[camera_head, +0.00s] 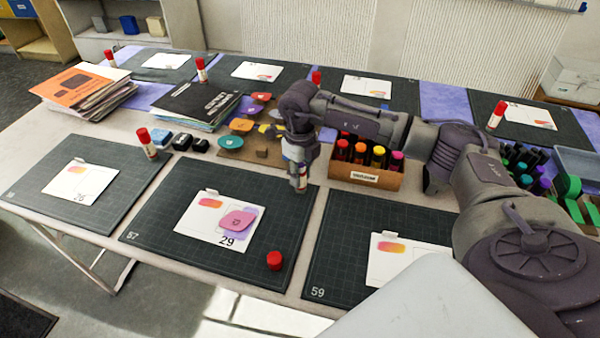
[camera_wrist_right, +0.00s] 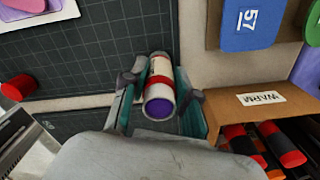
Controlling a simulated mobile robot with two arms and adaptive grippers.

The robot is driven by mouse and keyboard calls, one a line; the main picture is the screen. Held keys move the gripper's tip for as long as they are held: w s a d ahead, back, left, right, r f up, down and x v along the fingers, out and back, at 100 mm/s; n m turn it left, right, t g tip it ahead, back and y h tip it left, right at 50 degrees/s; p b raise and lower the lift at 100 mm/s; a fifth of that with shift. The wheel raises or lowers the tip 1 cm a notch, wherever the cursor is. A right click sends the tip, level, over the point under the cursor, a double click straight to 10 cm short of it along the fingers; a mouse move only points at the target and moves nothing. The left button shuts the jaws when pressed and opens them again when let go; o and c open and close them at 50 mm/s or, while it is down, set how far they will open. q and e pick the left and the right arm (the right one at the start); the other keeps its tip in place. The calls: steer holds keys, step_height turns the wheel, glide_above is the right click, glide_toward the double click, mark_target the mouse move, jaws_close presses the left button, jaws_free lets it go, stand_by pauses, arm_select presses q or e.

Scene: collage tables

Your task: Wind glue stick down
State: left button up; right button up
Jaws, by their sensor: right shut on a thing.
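My right gripper (camera_head: 299,166) is shut around an uncapped glue stick (camera_head: 300,181) with a white body and a red lower end, above the back right of mat 57 (camera_head: 150,235). In the right wrist view the glue stick (camera_wrist_right: 161,74) sits between both fingers, its round purple glue end (camera_wrist_right: 158,108) facing the camera. I cannot tell how far the glue stands out of the tube. A red cap (camera_head: 274,260) lies apart on the mat's front right; it also shows in the wrist view (camera_wrist_right: 18,87). My left gripper is out of view.
A cardboard box of warm-coloured markers (camera_head: 365,176) stands close to the right of the gripper. Sponges and coloured pads (camera_head: 231,143) lie to the left behind. A white card with a pink pad (camera_head: 237,220) is on mat 57. Capped glue sticks (camera_head: 147,142) stand elsewhere.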

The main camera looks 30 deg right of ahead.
steer(key=o, duration=1.1)
steer(key=shift+o, duration=0.4)
steer(key=o, duration=0.5)
steer(key=shift+r, duration=0.1)
steer(key=shift+r+p, duration=2.55)
steer(key=shift+r, duration=1.15)
